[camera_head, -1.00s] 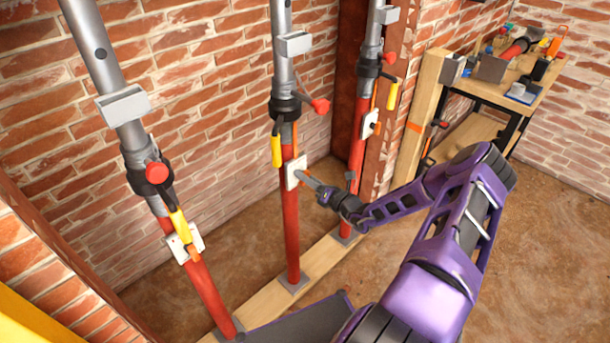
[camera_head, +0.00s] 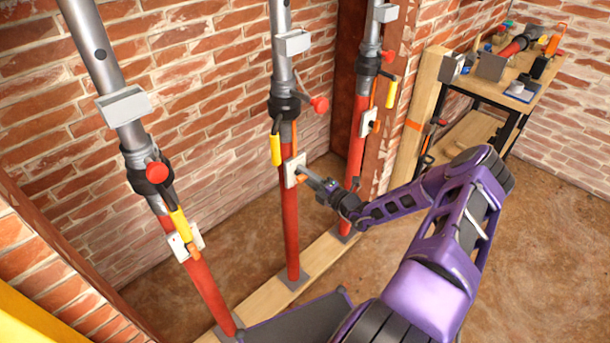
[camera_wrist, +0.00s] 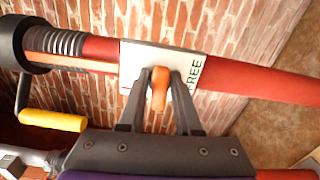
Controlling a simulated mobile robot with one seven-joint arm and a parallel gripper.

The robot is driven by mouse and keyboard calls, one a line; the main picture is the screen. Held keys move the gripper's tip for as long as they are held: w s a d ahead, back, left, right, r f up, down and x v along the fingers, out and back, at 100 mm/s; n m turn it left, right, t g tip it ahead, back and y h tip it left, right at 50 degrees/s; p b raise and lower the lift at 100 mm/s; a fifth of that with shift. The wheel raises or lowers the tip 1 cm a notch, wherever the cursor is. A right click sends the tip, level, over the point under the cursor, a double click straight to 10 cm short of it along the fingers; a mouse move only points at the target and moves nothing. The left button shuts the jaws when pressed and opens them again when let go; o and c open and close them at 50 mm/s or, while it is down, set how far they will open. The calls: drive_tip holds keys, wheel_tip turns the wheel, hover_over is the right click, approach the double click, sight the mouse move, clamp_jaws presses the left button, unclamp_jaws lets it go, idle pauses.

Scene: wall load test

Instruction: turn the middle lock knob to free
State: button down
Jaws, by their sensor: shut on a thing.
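The middle prop's red tube (camera_head: 290,225) carries a white plate (camera_head: 290,168) with an orange lock knob (camera_head: 302,177). In the wrist view the knob (camera_wrist: 159,90) stands between the two fingers of my gripper (camera_wrist: 164,78), which is shut on it. The word FREE shows on the plate (camera_wrist: 192,62) to the right of the knob; any other lettering is hidden by the fingers and knob. In the head view my gripper (camera_head: 308,174) reaches the plate from the right. An orange strip (camera_head: 294,138) runs up the tube from the plate.
A yellow-gripped handle (camera_head: 276,150) hangs beside the middle tube; it shows in the wrist view (camera_wrist: 55,121). Similar props stand left (camera_head: 205,290) and right (camera_head: 356,150), on a wooden floor beam (camera_head: 265,297). A workbench (camera_head: 500,85) with tools is at the back right.

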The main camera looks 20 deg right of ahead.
drive_tip(key=shift+m, duration=0.6)
drive_tip(key=c, duration=0.8)
unclamp_jaws()
drive_tip(key=shift+o, duration=0.2)
drive_tip(key=v, duration=1.7)
drive_tip(key=shift+s, duration=0.25)
drive_tip(key=shift+d, duration=0.1)
